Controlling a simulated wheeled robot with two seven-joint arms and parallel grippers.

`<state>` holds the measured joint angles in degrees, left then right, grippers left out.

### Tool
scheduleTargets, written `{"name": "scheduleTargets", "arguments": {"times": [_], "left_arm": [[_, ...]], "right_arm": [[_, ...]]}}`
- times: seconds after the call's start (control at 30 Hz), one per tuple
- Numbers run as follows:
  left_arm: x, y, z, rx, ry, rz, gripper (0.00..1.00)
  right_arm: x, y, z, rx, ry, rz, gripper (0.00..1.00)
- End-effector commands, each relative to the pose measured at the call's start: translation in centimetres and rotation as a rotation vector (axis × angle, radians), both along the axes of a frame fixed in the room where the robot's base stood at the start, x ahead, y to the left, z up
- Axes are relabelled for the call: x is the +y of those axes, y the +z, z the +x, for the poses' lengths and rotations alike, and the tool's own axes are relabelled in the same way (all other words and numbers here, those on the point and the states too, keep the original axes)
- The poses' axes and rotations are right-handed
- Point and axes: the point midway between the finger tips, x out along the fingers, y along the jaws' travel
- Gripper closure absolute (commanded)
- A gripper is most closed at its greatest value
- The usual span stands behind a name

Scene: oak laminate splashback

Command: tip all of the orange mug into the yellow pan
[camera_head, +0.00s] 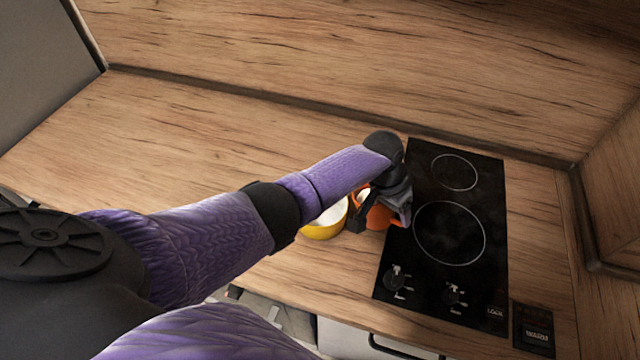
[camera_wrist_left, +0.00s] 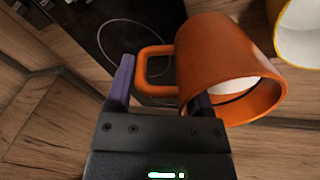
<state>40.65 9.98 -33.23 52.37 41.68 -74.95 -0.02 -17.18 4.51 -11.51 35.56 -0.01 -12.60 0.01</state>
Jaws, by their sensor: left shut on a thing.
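The orange mug (camera_head: 378,217) is at the left edge of the hob, partly hidden by my left gripper (camera_head: 380,212). In the left wrist view the orange mug (camera_wrist_left: 225,55) shows its handle, and something white is visible inside its mouth. The yellow pan (camera_head: 324,233) is just left of the mug, partly behind my arm, with a white inside. Its edge shows in the left wrist view (camera_wrist_left: 278,45). My right gripper is out of view.
A black hob (camera_head: 455,262) with two ring zones and knobs lies right of the mug. The wooden worktop (camera_head: 190,130) is clear to the left and behind. A wooden splashback (camera_head: 370,50) rises at the back, and a side wall (camera_head: 612,190) stands at the right.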

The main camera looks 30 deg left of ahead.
Motion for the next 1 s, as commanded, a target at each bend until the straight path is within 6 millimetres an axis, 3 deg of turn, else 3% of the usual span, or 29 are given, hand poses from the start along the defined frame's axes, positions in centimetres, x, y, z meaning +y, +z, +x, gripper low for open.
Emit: {"name": "scheduleTargets", "arguments": {"times": [0.37,1.0], "left_arm": [[2.0,1.7,-0.6,-0.056,0.001,-0.173,1.0],[2.9,2.4,-0.9,-0.082,-0.001,-0.256,1.0]], "right_arm": [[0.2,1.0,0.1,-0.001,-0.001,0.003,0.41],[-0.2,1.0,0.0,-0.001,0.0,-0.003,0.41]]}}
